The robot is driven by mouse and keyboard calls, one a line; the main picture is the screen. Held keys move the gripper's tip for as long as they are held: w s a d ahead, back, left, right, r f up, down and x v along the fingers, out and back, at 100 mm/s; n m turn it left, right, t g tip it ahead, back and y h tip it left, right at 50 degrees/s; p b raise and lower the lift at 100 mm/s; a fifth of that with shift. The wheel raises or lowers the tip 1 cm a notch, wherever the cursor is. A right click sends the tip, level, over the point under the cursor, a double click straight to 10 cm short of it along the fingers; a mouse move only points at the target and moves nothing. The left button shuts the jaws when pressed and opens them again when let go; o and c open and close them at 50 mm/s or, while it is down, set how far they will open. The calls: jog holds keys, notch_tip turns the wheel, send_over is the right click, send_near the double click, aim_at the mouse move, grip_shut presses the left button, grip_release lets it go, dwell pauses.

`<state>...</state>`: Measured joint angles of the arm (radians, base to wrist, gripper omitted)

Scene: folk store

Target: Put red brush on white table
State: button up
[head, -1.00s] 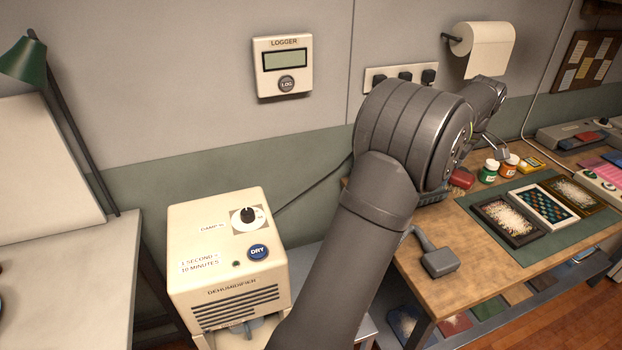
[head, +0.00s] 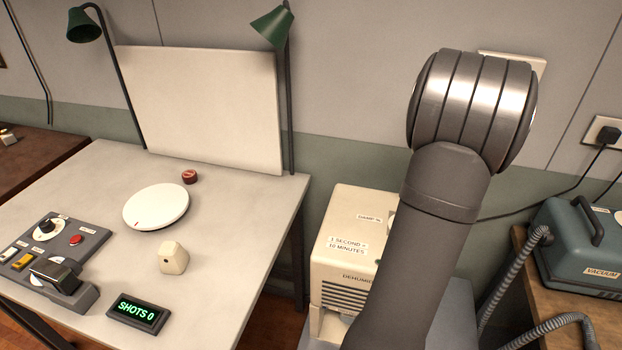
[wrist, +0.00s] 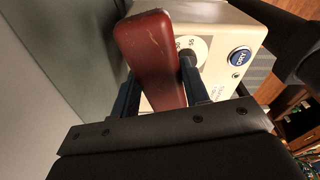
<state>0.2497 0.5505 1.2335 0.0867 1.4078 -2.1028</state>
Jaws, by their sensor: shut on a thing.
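In the wrist view my gripper (wrist: 160,103) is shut on the red brush (wrist: 152,52). Its dark red block shows between the two fingers and sticks out past them; any bristles are hidden. In the head view the gripper and brush are hidden behind my arm. The white table (head: 228,210) stands at the left in the head view, apart from my arm. The wrist view shows the brush in front of the cream dehumidifier (wrist: 225,25).
On the table are a round white disc (head: 157,206), a small red-brown item (head: 189,176), a cream block (head: 173,257), a control box (head: 60,250) and a shots display (head: 138,311). The dehumidifier (head: 350,240) stands between table and arm. The table's right front is clear.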

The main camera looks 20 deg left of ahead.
jog(key=s+a+n, duration=0.1)
jog(key=a+n, duration=0.3)
jog(key=a, duration=0.9)
jog(key=n+g+h, duration=0.1)
jog(key=n, duration=1)
send_over(236, 243)
jog(key=f, duration=1.2)
jog(key=shift+w+f, duration=0.35)
jog(key=shift+f, duration=2)
jog(key=shift+f, duration=0.15)
jog(key=o, duration=1)
